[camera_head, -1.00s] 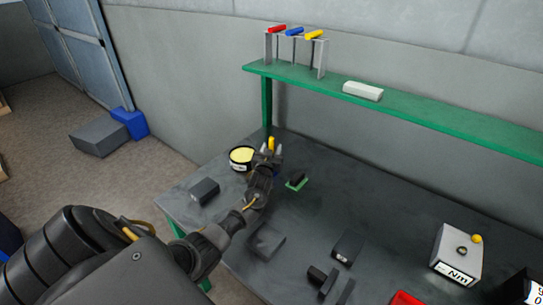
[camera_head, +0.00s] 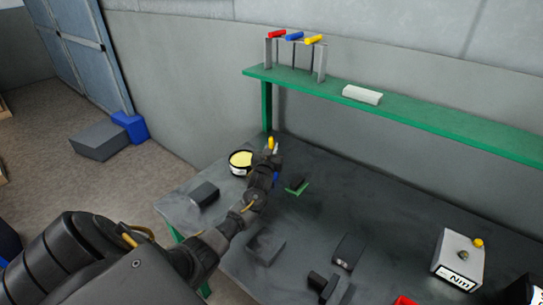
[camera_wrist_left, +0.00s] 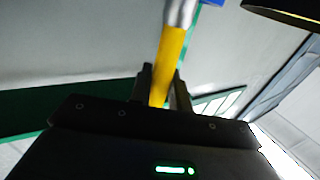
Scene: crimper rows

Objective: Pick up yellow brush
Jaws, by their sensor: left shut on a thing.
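My left gripper (camera_head: 272,158) is over the back left of the dark table, beside a round tub with a yellow top. In the left wrist view my left gripper (camera_wrist_left: 162,85) is shut on the yellow handle of the yellow brush (camera_wrist_left: 171,50). The brush's metal collar shows above the handle at the top edge, with a blue part beside it. In the head view only a small yellow end of the brush (camera_head: 271,142) shows above the fingers. My right gripper is not in view.
The tub (camera_head: 241,161) is close on the left of my gripper. A green shelf (camera_head: 420,112) runs above the table with a rack of red, blue and yellow handles. A dark block (camera_head: 203,193), a small green piece (camera_head: 298,189) and a grey box (camera_head: 457,257) stand on the table.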

